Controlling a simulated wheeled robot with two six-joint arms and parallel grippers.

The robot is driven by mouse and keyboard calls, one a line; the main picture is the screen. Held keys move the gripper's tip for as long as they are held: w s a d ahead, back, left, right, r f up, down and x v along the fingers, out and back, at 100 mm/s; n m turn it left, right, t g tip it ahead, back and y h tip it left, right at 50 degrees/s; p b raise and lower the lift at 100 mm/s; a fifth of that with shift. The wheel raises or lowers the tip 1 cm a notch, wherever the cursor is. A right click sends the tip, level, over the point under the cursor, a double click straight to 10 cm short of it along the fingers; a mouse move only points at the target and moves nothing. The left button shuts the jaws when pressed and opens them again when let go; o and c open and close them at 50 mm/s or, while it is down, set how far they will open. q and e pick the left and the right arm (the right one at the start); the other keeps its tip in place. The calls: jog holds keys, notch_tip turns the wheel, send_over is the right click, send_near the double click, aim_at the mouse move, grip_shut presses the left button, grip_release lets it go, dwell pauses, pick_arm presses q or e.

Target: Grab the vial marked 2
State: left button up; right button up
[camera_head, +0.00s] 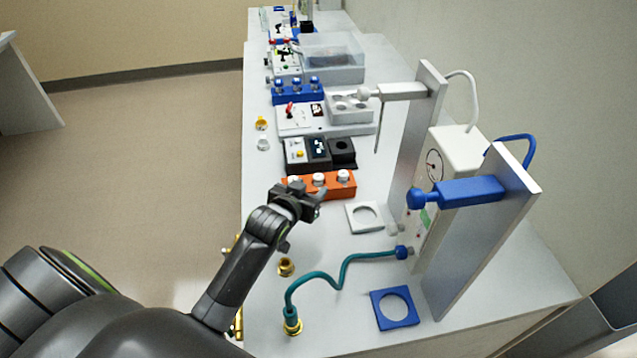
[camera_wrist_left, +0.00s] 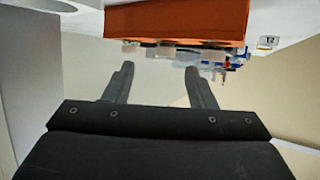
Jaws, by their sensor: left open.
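An orange rack (camera_head: 335,192) on the bench holds three white-capped vials; the middle one (camera_head: 318,179) and the right one (camera_head: 343,175) show clearly, and the left one is partly behind my gripper. I cannot read any number on them. My left gripper (camera_head: 308,192) is open and empty at the near left side of the orange rack. In the left wrist view, the picture looks upside down: the orange rack (camera_wrist_left: 175,20) fills the top, with vial caps (camera_wrist_left: 165,50) beyond the open fingers (camera_wrist_left: 160,85). My right gripper is not in view.
A blue rack (camera_head: 290,96) farther back holds similar vials. Near the orange rack are a black device (camera_head: 305,155), a white ring plate (camera_head: 364,217), a teal hose (camera_head: 340,270), a blue ring plate (camera_head: 395,308) and upright stands (camera_head: 490,240).

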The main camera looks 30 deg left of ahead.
aim_at(316, 180)
pick_arm(q)
jog(key=shift+a+p+x, duration=0.15)
jog(key=shift+p+x, duration=0.2)
jog(key=shift+x, duration=0.7)
jog(key=shift+a+p+x, duration=0.2)
jog(key=shift+p+x, duration=0.1)
jog(key=shift+x, duration=0.75)
jog(key=shift+w+f, duration=0.4)
jog(key=shift+w, duration=0.15)
jog(key=c, duration=1.1)
jog(key=shift+o, duration=0.2)
jog(key=shift+r, duration=0.15)
